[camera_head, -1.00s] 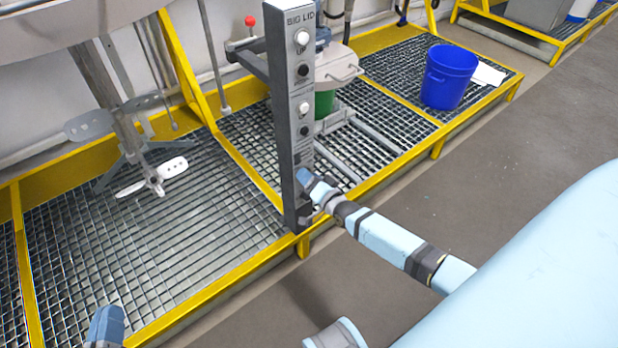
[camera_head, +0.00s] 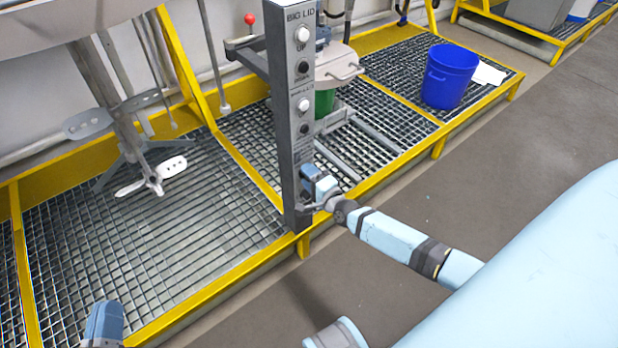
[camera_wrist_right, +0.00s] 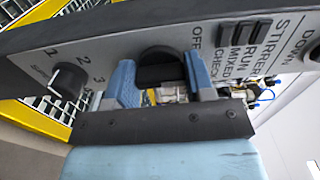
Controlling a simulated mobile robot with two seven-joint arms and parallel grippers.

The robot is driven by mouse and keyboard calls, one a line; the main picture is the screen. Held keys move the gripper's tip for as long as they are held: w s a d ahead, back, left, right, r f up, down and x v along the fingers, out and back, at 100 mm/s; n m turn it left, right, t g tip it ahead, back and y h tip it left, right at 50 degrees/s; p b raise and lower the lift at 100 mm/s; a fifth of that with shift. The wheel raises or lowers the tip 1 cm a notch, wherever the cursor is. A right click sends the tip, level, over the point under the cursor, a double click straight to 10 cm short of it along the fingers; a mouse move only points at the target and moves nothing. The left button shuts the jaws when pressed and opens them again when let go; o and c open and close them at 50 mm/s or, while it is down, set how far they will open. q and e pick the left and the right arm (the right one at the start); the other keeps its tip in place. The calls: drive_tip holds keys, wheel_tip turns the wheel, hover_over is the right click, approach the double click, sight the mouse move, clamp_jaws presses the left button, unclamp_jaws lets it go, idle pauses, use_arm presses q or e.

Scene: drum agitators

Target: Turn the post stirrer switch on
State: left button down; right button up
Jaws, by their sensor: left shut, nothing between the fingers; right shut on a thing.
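The grey control post (camera_head: 291,140) stands upright at the yellow platform edge, with buttons down its face. In the right wrist view its panel is marked STIRRER, and a black rotary switch knob (camera_wrist_right: 160,68) sits beside the OFF label. My right gripper (camera_head: 309,180) is at the post's lower part. In the right wrist view its two blue fingers (camera_wrist_right: 160,84) are on either side of the knob, shut on it. The knob's exact pointing direction is hard to tell. My left gripper (camera_head: 104,323) is partly in view at the lower left, away from the post.
A smaller knob (camera_wrist_right: 68,80) with numbers 1, 2, 3 is on the same panel. A steel stirrer (camera_head: 150,178) hangs over the grating left of the post. A green drum (camera_head: 325,102) and a blue bucket (camera_head: 448,77) stand behind it. The floor at right is clear.

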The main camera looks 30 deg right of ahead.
drive_tip(key=m+b, duration=0.1)
drive_tip(key=m, duration=0.1)
drive_tip(key=shift+f+m, duration=0.1)
drive_tip(key=shift+m, duration=0.3)
drive_tip(key=shift+m+b, duration=0.3)
drive_tip(key=shift+m, duration=0.1)
drive_tip(key=m+b, duration=0.2)
drive_tip(key=m, duration=0.2)
use_arm(q)
drive_tip(key=shift+d+f+g+h, duration=0.2)
drive_tip(key=shift+f, duration=0.35)
drive_tip(key=shift+d+f+g+h, duration=0.2)
drive_tip(key=shift+f, duration=0.3)
use_arm(e)
drive_tip(key=shift+m, duration=0.3)
use_arm(q)
drive_tip(key=shift+w+r+m, duration=0.1)
drive_tip(key=shift+m, duration=0.2)
use_arm(e)
drive_tip(key=o, duration=0.9)
use_arm(q)
drive_tip(key=shift+s+f, duration=0.2)
drive_tip(key=shift+f, duration=0.05)
